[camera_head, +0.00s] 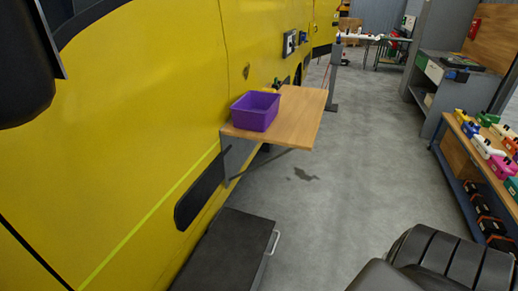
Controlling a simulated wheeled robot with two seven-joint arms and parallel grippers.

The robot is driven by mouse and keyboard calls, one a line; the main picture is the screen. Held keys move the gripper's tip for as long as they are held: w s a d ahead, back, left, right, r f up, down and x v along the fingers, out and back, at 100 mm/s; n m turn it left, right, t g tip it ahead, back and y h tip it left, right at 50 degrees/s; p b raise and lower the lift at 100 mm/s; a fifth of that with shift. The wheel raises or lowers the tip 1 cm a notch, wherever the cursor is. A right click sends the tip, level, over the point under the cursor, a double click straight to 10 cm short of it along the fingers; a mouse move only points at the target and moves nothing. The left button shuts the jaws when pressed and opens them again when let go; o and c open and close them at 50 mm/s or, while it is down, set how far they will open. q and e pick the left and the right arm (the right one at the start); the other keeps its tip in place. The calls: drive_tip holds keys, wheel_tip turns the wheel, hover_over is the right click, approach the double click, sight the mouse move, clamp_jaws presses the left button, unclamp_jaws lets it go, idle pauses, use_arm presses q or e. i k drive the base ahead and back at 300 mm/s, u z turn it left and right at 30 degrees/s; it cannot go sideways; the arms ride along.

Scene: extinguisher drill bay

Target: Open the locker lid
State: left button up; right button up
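A low dark grey locker (225,250) stands on the floor at the bottom centre, close against the yellow vehicle. Its flat lid looks shut, and a pale metal handle (275,242) sticks out at its right edge. The near part of the locker is cut off by the bottom of the picture. Neither of my grippers is in view, so I cannot tell where they are relative to the handle.
The yellow vehicle (140,120) fills the left side. A wooden shelf (300,113) juts from it beyond the locker, holding a purple bin (255,112). Grey floor (350,180) is clear right of the locker. A rack (470,165) with colourful items lines the right.

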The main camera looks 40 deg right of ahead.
sight(229, 258)
drive_tip(key=z, duration=1.25)
